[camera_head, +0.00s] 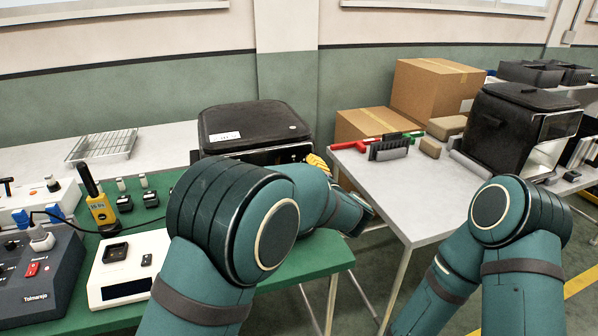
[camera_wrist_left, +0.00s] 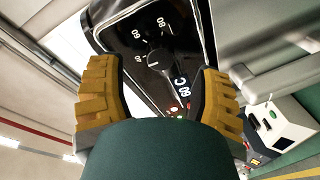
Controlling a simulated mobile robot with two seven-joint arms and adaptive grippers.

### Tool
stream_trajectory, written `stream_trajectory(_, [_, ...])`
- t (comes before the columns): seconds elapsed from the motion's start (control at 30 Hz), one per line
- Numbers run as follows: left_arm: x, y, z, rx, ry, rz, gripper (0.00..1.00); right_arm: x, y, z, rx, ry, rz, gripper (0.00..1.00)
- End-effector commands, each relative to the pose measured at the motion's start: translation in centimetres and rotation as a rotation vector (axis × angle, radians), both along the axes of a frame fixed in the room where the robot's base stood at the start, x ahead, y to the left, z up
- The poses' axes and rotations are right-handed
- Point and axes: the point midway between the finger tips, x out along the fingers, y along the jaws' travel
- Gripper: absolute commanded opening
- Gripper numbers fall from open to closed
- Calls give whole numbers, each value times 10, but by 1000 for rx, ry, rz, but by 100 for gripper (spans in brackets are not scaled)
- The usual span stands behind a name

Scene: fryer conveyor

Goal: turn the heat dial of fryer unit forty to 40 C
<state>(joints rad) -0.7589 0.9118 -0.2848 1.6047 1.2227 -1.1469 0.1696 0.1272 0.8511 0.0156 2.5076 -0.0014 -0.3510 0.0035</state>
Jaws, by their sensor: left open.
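In the head view, a black fryer-like unit (camera_head: 255,122) with a white label stands on the green table, its front largely behind my left arm. In the left wrist view, its glossy black panel (camera_wrist_left: 135,42) carries a dark round dial (camera_wrist_left: 160,68) with a short white mark, ringed by white numerals and a "C". The reading is unclear. My left gripper (camera_wrist_left: 160,72) is open, its yellow fingers on either side of the dial with visible gaps. One yellow finger shows by the unit's front in the head view (camera_head: 317,162). My right gripper is out of view.
A second black unit (camera_head: 515,120) stands on the grey table at right.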

Motion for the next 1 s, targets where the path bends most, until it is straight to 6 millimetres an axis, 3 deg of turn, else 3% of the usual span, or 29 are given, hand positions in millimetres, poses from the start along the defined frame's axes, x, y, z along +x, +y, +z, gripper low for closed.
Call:
stream_trajectory(0.2, [-41,-21,5,0,1,-3,65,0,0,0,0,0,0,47])
stream_trajectory(0.43, [-67,-34,8,0,0,-2,65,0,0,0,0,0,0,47])
stream_trajectory(0.87, [-72,-36,8,1,1,-1,65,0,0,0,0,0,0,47])
stream_trajectory(1.0, [-64,-22,-13,38,51,-36,65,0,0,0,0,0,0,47])
